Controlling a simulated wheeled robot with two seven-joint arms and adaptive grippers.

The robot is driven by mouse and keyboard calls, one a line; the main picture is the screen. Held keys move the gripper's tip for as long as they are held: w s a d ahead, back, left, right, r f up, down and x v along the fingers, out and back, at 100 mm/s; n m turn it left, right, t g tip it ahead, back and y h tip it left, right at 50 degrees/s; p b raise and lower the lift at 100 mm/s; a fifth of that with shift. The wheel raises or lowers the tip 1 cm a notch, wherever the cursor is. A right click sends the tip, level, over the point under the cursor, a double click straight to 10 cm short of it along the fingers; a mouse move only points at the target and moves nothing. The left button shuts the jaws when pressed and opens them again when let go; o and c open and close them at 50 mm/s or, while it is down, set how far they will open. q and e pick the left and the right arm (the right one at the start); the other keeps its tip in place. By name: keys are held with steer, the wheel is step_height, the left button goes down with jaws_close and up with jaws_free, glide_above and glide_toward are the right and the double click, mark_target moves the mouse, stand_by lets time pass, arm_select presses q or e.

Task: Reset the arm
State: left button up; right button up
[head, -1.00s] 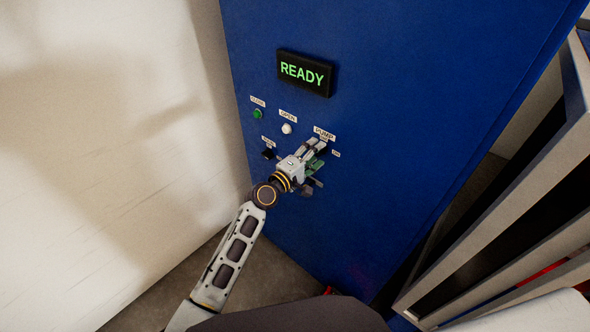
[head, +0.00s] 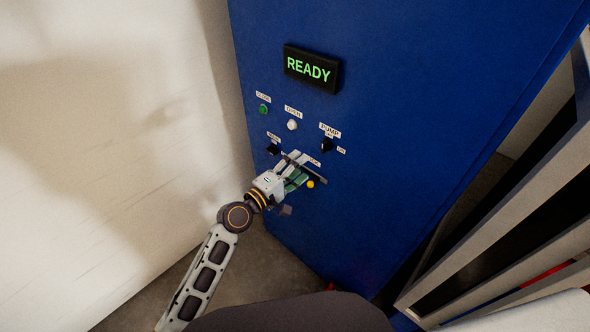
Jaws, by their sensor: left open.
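My left gripper (head: 303,173) is open and empty in the head view, in front of the lower controls of the blue cabinet (head: 420,120). I cannot tell whether its fingers touch the panel. The black pump knob (head: 327,146) shows clear above and to the right of the fingers. A yellow button (head: 310,184) sits just below the fingertips. A label beside the fingers is partly hidden. My right gripper is not in view.
The display (head: 312,69) reads READY in green. Below it are a green button (head: 263,109), a white button (head: 292,125) and a black knob (head: 273,149). A grey shelf rack (head: 500,215) stands at the right; a pale wall (head: 100,130) is at the left.

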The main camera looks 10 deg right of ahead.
arm_select(q)
steer(key=shift+s+a, duration=0.25)
steer(key=shift+a, duration=0.05)
stand_by(0.6)
